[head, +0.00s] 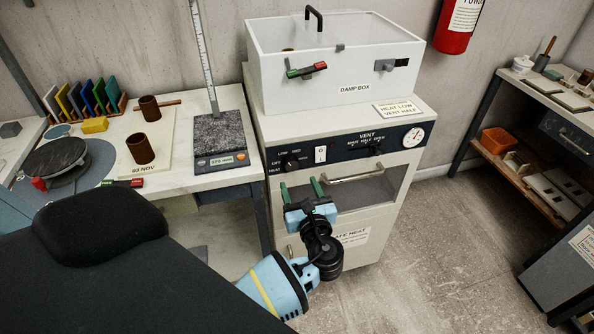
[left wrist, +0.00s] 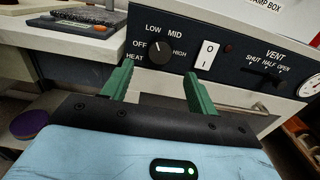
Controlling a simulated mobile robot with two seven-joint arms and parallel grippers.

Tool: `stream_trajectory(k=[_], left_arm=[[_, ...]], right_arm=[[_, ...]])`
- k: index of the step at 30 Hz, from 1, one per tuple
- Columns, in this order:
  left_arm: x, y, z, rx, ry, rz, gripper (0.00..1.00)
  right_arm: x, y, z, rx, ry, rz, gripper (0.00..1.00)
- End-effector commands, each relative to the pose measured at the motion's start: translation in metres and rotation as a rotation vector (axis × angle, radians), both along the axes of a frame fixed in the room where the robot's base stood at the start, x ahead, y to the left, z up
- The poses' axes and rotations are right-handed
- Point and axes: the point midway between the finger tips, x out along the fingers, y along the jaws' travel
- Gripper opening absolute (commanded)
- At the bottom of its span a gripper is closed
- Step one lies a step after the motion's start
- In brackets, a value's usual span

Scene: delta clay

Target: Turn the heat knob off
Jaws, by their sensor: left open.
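The heat knob (head: 291,163) is a round black knob at the left end of the dark control panel on the white kiln-like cabinet. In the left wrist view the knob (left wrist: 160,52) sits among the labels OFF, LOW, MID and HIGH, with HEAT below OFF. I cannot tell surely which label its pointer faces. My left gripper (head: 300,188) is open, with green fingers, in front of the cabinet and just below the knob. In the left wrist view the gripper (left wrist: 158,76) has its fingers apart with the knob beyond the gap, not touched. My right gripper is out of view.
A white rocker switch (head: 320,154) sits right of the knob, then a vent slider (head: 375,150) and a gauge (head: 413,137). A door handle (head: 355,174) sticks out below the panel. A damp box (head: 320,95) stands on top. A worktable (head: 190,178) adjoins at left.

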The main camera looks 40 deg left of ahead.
Motion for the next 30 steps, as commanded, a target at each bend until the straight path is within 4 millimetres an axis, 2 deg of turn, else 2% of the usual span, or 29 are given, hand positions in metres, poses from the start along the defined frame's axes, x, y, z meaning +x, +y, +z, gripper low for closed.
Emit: stream_trajectory(k=[12, 25, 30], left_arm=[[0.038, 0.044, 0.001, -0.001, -0.002, 0.000, 0.59], [0.043, 0.052, 0.000, -0.003, -0.002, -0.001, 0.59], [0.043, 0.051, 0.000, -0.003, -0.002, -0.001, 0.36]], right_arm=[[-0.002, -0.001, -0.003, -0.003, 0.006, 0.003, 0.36], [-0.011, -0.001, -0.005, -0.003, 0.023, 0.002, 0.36], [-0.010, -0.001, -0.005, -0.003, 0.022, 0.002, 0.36]])
